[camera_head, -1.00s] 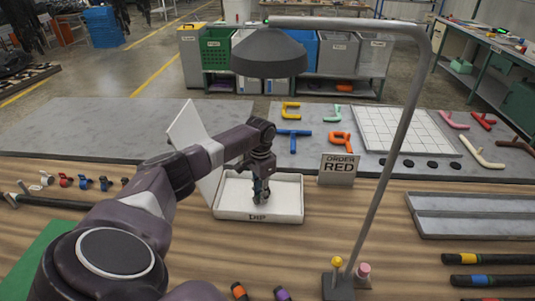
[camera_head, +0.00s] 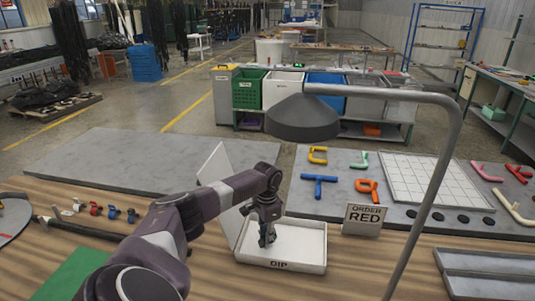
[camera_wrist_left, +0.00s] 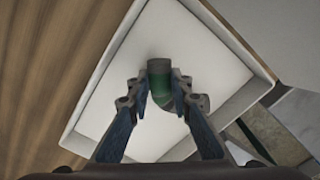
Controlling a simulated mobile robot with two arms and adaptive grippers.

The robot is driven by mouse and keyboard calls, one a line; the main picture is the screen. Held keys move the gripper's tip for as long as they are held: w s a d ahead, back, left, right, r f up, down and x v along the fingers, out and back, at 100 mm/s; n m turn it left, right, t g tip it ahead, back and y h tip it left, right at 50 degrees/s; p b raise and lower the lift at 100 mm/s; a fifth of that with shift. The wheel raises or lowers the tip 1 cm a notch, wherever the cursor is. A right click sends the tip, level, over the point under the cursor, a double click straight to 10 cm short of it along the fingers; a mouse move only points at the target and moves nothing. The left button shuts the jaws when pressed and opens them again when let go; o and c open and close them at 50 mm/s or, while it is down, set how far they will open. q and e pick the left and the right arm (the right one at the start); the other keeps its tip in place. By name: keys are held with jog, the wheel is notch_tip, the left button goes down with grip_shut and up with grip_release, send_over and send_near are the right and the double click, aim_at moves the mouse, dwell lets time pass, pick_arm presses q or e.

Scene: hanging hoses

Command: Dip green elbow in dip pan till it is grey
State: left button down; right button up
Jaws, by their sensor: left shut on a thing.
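The elbow (camera_wrist_left: 160,78) shows in the left wrist view as a short bent pipe, dark grey at its far end and green nearer my fingers. My left gripper (camera_wrist_left: 162,98) is shut on it, one blue-and-grey finger on each side. In the head view my left gripper (camera_head: 267,238) points down into the left part of the white dip pan (camera_head: 311,240), labelled DIP. The elbow is small and mostly hidden by the fingers there. I cannot tell whether it touches the pan floor. My right gripper is not in view.
A grey lamp shade (camera_head: 303,119) hangs above on a bent pole (camera_head: 433,200).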

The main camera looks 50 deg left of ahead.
pick_arm(q)
jog(key=shift+w+d, duration=1.55)
jog(key=shift+d, duration=0.3)
jog(key=shift+w+d, duration=1.7)
jog(key=shift+d, duration=0.3)
jog(key=shift+s+a+r+p, duration=0.1)
jog(key=shift+s+a+p, duration=0.7)
jog(key=shift+s+a, duration=0.25)
jog(key=shift+s+a+p, duration=0.35)
jog(key=shift+s+a, duration=0.35)
jog(key=shift+a, duration=0.2)
jog(key=shift+s+a+p, duration=0.35)
jog(key=shift+s+a, duration=0.3)
jog(key=shift+a, duration=0.2)
jog(key=shift+s+a, duration=0.9)
jog(key=shift+a, duration=0.15)
